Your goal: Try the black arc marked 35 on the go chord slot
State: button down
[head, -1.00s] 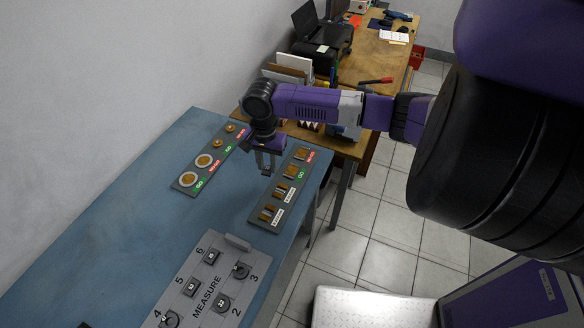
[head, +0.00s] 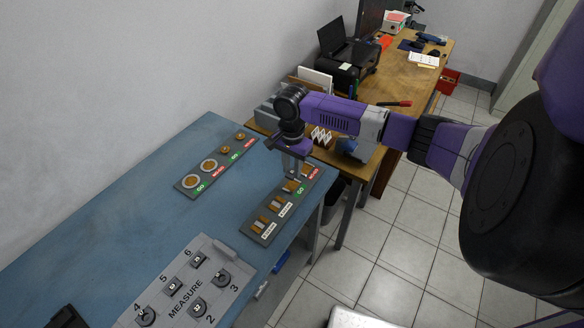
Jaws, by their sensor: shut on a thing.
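The slot board (head: 281,209) is a dark strip with a row of brown and metal slots near the right edge of the blue table. Its green GO label (head: 300,191) and red NO-GO label (head: 314,174) are towards the far end. My gripper (head: 292,173) points down over that far end, close to the slot beside the GO label. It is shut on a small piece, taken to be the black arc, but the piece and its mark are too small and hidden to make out. Whether it touches the slot cannot be told.
A grey MEASURE board (head: 213,244) with several black pieces on numbered places lies at the near end. A second gauge strip (head: 215,168) with round brown gauges lies left of my gripper. A wooden desk (head: 400,85) stands behind.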

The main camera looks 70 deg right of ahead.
aim_at(292, 185)
jog(key=shift+f, duration=0.2)
jog(key=shift+f+b, duration=0.8)
jog(key=shift+f, duration=2.05)
jog(key=c, duration=1.1)
grip_release()
jog(key=c, duration=0.5)
jog(key=shift+o, duration=0.2)
